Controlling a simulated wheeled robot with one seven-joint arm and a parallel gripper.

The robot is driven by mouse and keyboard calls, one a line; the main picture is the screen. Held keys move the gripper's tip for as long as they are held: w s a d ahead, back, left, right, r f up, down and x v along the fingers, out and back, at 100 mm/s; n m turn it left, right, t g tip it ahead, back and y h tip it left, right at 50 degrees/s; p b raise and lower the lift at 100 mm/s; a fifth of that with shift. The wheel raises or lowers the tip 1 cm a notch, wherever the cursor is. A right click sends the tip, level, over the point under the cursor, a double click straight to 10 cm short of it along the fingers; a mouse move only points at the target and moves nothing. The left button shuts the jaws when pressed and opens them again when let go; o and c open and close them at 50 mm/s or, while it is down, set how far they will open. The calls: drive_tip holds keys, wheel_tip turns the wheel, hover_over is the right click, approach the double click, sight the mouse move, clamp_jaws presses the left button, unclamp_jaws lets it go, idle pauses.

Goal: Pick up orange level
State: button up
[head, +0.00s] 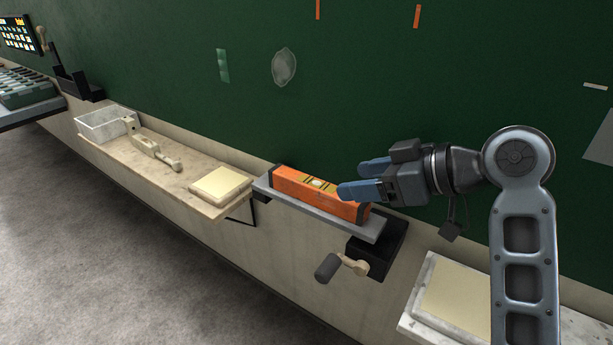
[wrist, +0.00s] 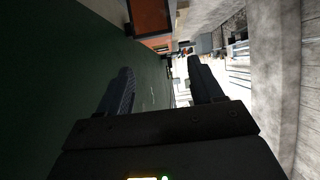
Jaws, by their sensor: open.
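The orange level (head: 300,189) lies on a narrow grey shelf (head: 262,184) against the green wall, with a yellowish vial section and dark end caps. My gripper (head: 352,180) is open, its two blue fingers pointing left near the level's right end. In the head view the front finger overlaps the level's upper right part; I cannot tell whether they touch. In the wrist view an orange-brown block (wrist: 150,18), probably the level, shows at the top, beyond the open fingers (wrist: 160,70). Nothing is between the fingers.
A black bracket with a crank handle (head: 328,267) sits below the shelf. Left is a ledge (head: 186,190) with a cream pad (head: 221,184), a beige tool (head: 155,149) and a clear bin (head: 104,122). Another pad (head: 455,297) lies lower right. Floor is open at left.

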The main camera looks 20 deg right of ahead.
sight(321, 185)
drive_tip(key=shift+w, duration=0.45)
drive_tip(key=shift+w+a+f, duration=0.1)
drive_tip(key=shift+w, duration=0.2)
drive_tip(key=x, duration=0.7)
drive_tip(key=shift+s+a+f+p, duration=0.25)
drive_tip(key=shift+a+f+p, duration=0.05)
clamp_jaws()
drive_tip(key=shift+r, duration=0.15)
wheel_tip(321, 185, up, 28)
drive_tip(key=p, duration=0.1)
